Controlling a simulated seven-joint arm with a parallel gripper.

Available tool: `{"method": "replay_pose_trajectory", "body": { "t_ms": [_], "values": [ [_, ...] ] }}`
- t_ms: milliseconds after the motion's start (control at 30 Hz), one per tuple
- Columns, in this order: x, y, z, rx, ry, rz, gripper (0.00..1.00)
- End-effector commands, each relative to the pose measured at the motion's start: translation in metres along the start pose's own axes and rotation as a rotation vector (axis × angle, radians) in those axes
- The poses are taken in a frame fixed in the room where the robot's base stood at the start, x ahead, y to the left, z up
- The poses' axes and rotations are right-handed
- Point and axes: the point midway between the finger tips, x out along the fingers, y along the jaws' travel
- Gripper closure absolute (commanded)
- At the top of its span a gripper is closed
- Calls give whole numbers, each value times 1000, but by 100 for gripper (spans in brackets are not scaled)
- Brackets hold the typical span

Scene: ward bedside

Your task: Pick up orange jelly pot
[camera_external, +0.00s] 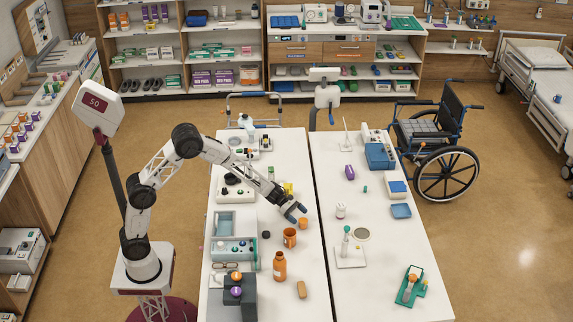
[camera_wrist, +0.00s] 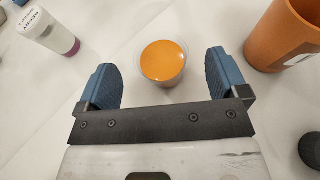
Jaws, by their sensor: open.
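The orange jelly pot (camera_wrist: 163,62) is a small, round, clear cup with an orange top. It stands upright on the white table, between and slightly beyond the blue fingertips in the wrist view. It also shows in the external view as a small orange shape (camera_external: 303,223) just beside the fingers. My gripper (camera_external: 294,213) is low over the left table. In the wrist view my gripper (camera_wrist: 160,72) is open, with a finger on either side of the pot's line and clear space between each finger and the pot. Nothing is held.
An orange mug (camera_wrist: 285,35) stands close to the right finger; the external view shows it (camera_external: 290,238) nearer the camera. An orange bottle (camera_external: 280,266) and a dark round object (camera_external: 266,234) are nearby. A gap separates the two tables.

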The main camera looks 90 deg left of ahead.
Motion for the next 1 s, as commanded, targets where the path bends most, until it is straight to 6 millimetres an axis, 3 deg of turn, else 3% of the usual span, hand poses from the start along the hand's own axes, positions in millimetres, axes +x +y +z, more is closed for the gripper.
{"method": "replay_pose_trajectory", "body": {
  "t_ms": [333,967,1000],
  "values": [
    [35,-1,-1,0,1,-1,8],
    [37,0,0,0,1,0,8],
    [37,0,0,0,1,0,14]
  ]
}}
